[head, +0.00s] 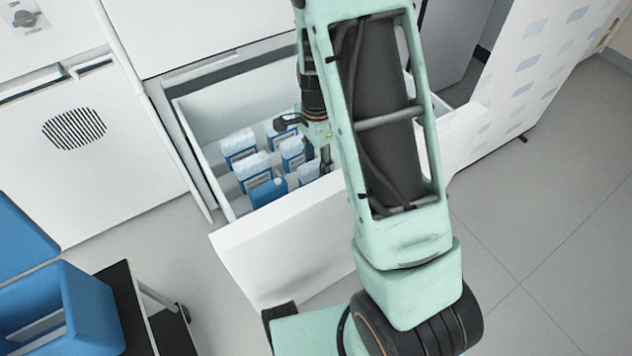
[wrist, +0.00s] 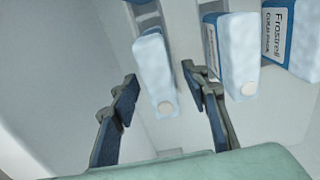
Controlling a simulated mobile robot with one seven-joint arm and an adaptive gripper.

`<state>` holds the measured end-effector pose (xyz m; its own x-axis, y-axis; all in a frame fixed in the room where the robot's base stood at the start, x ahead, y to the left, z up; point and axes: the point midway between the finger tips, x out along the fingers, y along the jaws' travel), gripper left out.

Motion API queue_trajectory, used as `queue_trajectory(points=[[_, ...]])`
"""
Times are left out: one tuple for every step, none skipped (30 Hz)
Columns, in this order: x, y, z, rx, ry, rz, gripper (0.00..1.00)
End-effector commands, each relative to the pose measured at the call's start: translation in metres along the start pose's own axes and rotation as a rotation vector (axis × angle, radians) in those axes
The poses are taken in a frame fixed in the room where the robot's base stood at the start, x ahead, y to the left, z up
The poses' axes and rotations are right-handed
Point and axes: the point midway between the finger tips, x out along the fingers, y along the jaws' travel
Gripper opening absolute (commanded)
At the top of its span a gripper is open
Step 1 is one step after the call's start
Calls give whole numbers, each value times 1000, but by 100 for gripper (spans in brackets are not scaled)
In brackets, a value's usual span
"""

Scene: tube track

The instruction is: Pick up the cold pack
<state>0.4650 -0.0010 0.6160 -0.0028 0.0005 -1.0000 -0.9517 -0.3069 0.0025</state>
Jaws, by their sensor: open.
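Several white-and-blue cold packs (head: 252,172) stand in the open drawer. In the wrist view one pale cold pack (wrist: 153,68) lies ahead between the two dark fingers of my gripper (wrist: 160,74). The fingers are spread, with a gap on each side of it. A second cold pack (wrist: 235,62) stands just right of the right finger, and a third, labelled one (wrist: 290,38) is at the upper right. In the head view my gripper (head: 326,160) is down in the drawer's right part, largely hidden by my arm.
The white drawer (head: 290,238) is pulled out from the cabinet, and its walls surround the packs and my gripper. A blue container (head: 90,305) sits on a dark cart at the lower left. The floor (head: 540,220) at right is clear.

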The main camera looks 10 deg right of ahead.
Motion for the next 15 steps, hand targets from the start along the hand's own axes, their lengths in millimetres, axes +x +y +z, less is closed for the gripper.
queue_trajectory(points=[[5, 0, 0, 0, 0, 0, 42], [6, 0, 0, 0, 0, -1, 42], [9, 0, 0, -1, 0, -1, 42], [12, 0, 1, -1, 0, -1, 42], [16, 0, 1, -1, 0, -1, 42], [22, 1, 1, -1, 0, 0, 42], [27, 1, 2, -1, 0, 1, 42], [32, 2, 2, -1, 0, 2, 42], [38, 2, 2, -1, 0, 1, 42], [43, 2, 2, -1, 0, 1, 42], [47, 2, 2, -1, 1, 0, 42], [52, 2, 2, -2, 0, 1, 42], [54, 2, 2, -2, 0, 0, 42], [55, 1, 2, -2, 0, 0, 42], [55, 1, 2, -2, 1, -1, 42]])
